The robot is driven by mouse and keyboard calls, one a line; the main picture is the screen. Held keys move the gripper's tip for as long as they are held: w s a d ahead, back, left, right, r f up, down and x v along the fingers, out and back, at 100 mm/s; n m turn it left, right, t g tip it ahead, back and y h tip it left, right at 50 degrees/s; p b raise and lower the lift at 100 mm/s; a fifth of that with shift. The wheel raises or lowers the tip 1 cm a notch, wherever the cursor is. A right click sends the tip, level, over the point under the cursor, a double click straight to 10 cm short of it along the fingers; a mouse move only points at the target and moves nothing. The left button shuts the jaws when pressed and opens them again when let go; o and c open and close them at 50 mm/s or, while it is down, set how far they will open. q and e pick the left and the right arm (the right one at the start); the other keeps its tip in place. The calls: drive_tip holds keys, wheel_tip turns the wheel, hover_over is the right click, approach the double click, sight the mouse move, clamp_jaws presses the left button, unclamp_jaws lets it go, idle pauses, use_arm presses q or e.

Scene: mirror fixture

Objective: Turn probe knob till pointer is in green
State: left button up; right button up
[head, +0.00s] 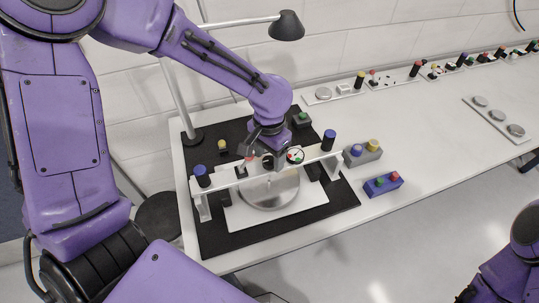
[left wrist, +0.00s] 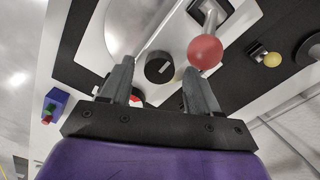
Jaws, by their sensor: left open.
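The probe knob (left wrist: 159,67) is a round black knob with a pale line on its face, seen in the left wrist view. My left gripper (left wrist: 156,76) is open, with its two fingers on either side of the knob in that picture; I cannot tell whether they touch it. In the head view my left gripper (head: 264,151) is over the white crossbar of the fixture and hides the knob. A small round dial (head: 295,155) with green and red marks is just right of it. The pointer's exact position is too small to read.
A red ball (left wrist: 205,52) on a lever is close by the right finger. Blue-capped posts (head: 202,177) (head: 328,140) stand at the crossbar's ends. A round silver mirror (head: 270,194) lies below. A blue button box (head: 383,184) is at right.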

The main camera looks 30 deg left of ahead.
use_arm(q)
drive_tip(key=shift+s, duration=0.2)
drive_tip(key=shift+f, duration=0.1)
drive_tip(key=c, duration=1)
drive_tip(key=shift+r+m+p, duration=0.25)
drive_tip(key=shift+m+p, duration=0.25)
drive_tip(key=shift+p, duration=0.45)
drive_tip(key=shift+c, duration=0.2)
drive_tip(key=m+p, duration=0.3)
drive_tip(key=p, duration=0.2)
drive_tip(key=shift+m, duration=0.4)
drive_tip(key=m+p, duration=0.2)
drive_tip(key=m, duration=0.1)
drive_tip(key=shift+f+m+p, duration=0.2)
drive_tip(key=shift+m+p, duration=0.6)
